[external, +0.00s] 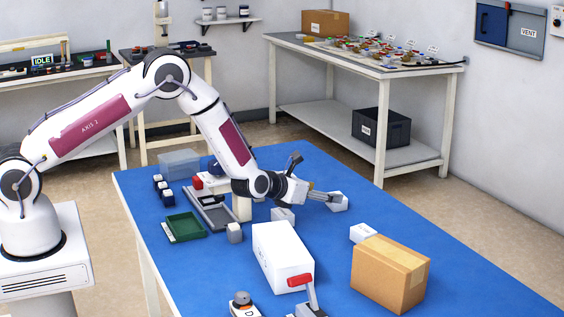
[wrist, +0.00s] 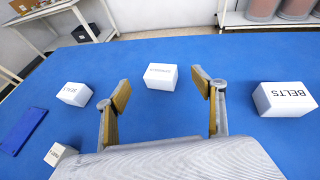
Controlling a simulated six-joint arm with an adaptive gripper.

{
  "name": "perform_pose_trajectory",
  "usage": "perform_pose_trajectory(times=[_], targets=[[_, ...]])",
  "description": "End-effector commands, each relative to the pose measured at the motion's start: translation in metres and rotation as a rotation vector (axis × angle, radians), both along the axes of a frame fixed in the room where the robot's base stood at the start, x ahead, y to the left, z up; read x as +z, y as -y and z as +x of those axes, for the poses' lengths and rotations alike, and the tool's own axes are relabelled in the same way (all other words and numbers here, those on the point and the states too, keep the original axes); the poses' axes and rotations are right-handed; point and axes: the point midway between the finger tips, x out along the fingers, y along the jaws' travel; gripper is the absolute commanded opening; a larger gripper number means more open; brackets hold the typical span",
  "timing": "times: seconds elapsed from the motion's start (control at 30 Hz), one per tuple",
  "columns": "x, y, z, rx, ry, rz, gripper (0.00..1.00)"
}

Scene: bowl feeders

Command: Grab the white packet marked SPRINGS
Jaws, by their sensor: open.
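A white packet (wrist: 161,77) lies on the blue table, seen between and beyond my fingertips in the wrist view. Its label is small and upside down; it looks like SPRINGS, but I cannot read it clearly. In the external view a white packet (external: 338,202), probably the same one, lies just at my fingertips. My gripper (wrist: 163,90) is open and empty, with its two tan-padded fingers apart on either side of the line to the packet. In the external view my gripper (external: 328,196) reaches low over the table, pointing right.
In the wrist view, a white BELTS packet (wrist: 285,98) lies right, another white packet (wrist: 74,94) left, and a small box (wrist: 60,154) lower left. In the external view, a cardboard box (external: 390,275) and a large white box (external: 283,258) stand nearer the camera. Blue surface around the middle packet is clear.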

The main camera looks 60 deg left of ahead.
Motion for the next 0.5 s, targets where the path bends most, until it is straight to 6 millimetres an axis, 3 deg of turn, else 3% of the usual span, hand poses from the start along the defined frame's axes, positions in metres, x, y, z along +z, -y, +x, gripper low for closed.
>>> perform_pose_trajectory(times=[0.5], targets=[[-0.010,-0.007,0.021,0.001,0.000,0.000,0.68]])
